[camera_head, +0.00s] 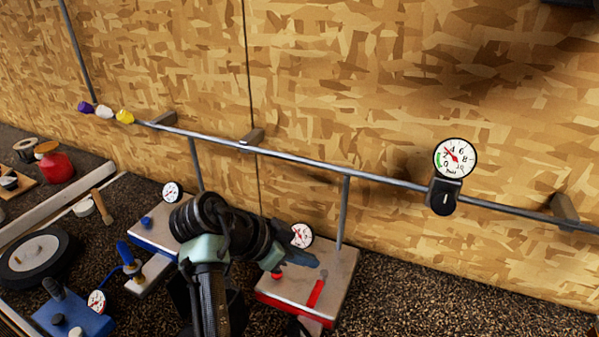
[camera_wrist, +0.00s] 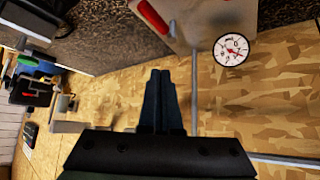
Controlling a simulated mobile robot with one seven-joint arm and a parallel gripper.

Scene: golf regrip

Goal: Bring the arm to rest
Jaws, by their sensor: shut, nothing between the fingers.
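My gripper (camera_wrist: 160,76) is shut and empty, its two dark fingers together in the middle of the wrist view. In the head view my arm rises from the bottom, and the gripper (camera_head: 314,261) points right above the red-edged box (camera_head: 336,268), partly covering it. I cannot tell whether it touches the box. The box also shows at the top of the wrist view (camera_wrist: 190,12), beyond the fingertips, with a round dial (camera_wrist: 231,48) beside it.
A metal rail (camera_head: 320,164) runs along the wood-chip wall, with a gauge (camera_head: 455,158) clamped on it at right. A blue-knobbed box (camera_head: 150,236), a blue device (camera_head: 75,316), a black wheel (camera_head: 35,255) and a red jar (camera_head: 55,166) stand at left. The dark surface at lower right is clear.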

